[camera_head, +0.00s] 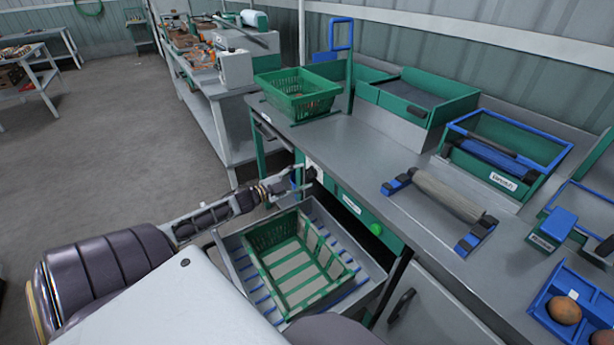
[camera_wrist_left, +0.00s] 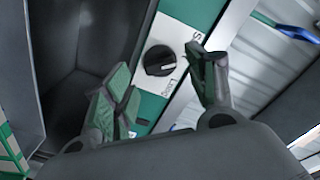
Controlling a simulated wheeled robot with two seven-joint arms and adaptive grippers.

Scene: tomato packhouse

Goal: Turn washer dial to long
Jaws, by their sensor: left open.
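The washer dial (camera_wrist_left: 160,61) is a round black knob on a white plate, with a pale mark pointing roughly right in the left wrist view. "Long" (camera_wrist_left: 172,86) is printed below right of it, and a partly hidden word starting with "S" above right. The dial (camera_head: 311,173) is small in the head view, on the bench's green front. My left gripper (camera_wrist_left: 160,80) is open, its green-padded fingers on either side of the dial in the picture; contact cannot be told. In the head view the left gripper (camera_head: 285,187) is close to the dial plate. My right gripper is not seen.
Below the dial, a metal basin (camera_head: 375,268) holds a green slatted crate (camera_head: 262,236). A green button (camera_head: 376,229) is on the same front. On the bench stand a green basket (camera_head: 297,100), a roller (camera_head: 445,195) and green bins. Floor at left is open.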

